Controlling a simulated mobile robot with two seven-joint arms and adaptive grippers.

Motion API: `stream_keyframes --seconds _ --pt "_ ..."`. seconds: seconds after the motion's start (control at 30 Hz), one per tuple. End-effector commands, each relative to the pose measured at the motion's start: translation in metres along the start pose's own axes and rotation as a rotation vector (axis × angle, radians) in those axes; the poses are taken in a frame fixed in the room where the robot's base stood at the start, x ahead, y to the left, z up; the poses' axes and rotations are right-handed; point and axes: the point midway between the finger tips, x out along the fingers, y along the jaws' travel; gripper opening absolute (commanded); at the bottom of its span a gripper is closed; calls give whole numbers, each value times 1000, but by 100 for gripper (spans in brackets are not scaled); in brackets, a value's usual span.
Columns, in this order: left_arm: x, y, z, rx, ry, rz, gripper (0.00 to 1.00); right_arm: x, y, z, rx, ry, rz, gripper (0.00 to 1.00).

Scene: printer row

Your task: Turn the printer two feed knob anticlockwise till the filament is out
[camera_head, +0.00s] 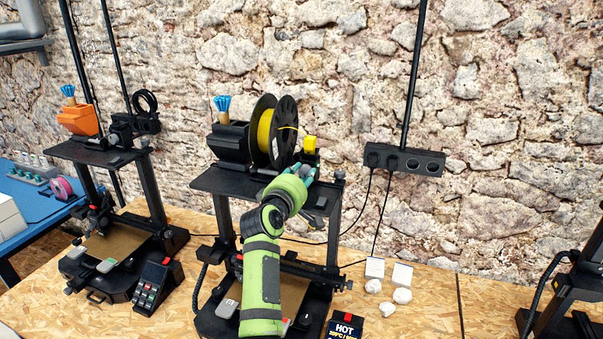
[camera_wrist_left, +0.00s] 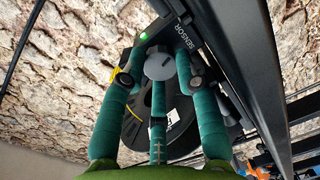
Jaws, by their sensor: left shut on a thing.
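Printer two (camera_head: 215,180) is the middle machine, a black frame with a black spool of yellow filament (camera_head: 264,131) on top. A strand of yellow filament shows near the spool's right side, beside a small yellow block (camera_head: 309,144). My left gripper (camera_head: 305,172) is at the top right of this printer, its arm crossing in front. In the left wrist view, the teal fingers (camera_wrist_left: 160,60) are shut around a grey feed knob (camera_wrist_left: 158,66) with a flat grip. The knob is hidden in the head view. My right gripper is in neither view.
A green light (camera_wrist_left: 143,36) and sensor lettering (camera_wrist_left: 185,28) sit beside the knob. A similar printer with an orange part (camera_head: 78,120) stands left; another stands at the right edge. A power strip (camera_head: 404,159) is on the wall.

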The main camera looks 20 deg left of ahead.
Motion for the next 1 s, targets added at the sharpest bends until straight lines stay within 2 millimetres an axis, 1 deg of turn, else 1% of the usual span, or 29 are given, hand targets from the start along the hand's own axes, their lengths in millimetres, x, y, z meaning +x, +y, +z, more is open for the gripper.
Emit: stream_keyframes --seconds 0.03,0.53,0.57,0.6,0.87,1.0 --pt "0 -4 3 -11 -9 -10 0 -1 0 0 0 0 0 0" --pt "0 -5 3 -26 -10 -10 0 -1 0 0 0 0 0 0" --pt "0 -5 3 -26 -10 -10 40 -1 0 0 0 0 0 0" --pt "0 -4 3 -26 -9 -9 42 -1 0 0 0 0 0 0" --pt "0 -1 1 -25 -5 -3 42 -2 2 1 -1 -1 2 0" --pt "0 10 -1 -24 -4 0 42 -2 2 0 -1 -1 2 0"
